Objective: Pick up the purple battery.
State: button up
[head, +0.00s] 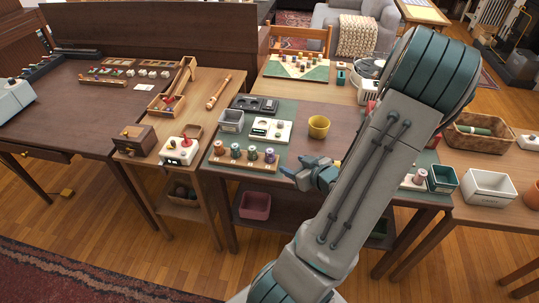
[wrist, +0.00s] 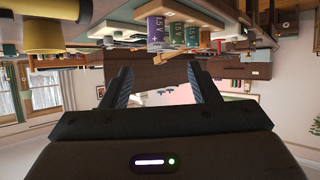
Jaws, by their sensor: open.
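The purple battery (head: 270,155) appears to stand upright at the right end of a row of batteries on a wooden holder (head: 243,164), at the front left of the table. In the wrist view, which looks upside down, it seems to be the leftmost purple-labelled cylinder (wrist: 155,29). My gripper (head: 293,174) is to the right of the row and apart from it. Its two fingers also show in the wrist view (wrist: 159,78), spread with nothing between them. The battery's lower part is hard to make out.
A yellow cup (head: 318,126) stands behind my gripper. A grey bin (head: 231,121) and a white device (head: 271,130) are behind the row. A white box with a red knob (head: 180,150) sits on the side table to the left. My arm covers the right part of the table.

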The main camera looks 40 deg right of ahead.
jog(key=t, duration=0.1)
send_near(270, 150)
jog(key=shift+w+a+f, duration=0.2)
jog(key=shift+w, duration=0.35)
jog(key=shift+w+a+f, duration=0.2)
jog(key=shift+w+a, duration=0.05)
jog(key=shift+w, duration=0.35)
jog(key=shift+d+p+x, duration=0.2)
jog(key=shift+p+x, duration=0.05)
jog(key=shift+x, duration=1.05)
jog(key=shift+d+p+x, duration=0.2)
jog(key=shift+x, duration=1.1)
jog(key=shift+s, duration=0.1)
jog(key=c, duration=1.1)
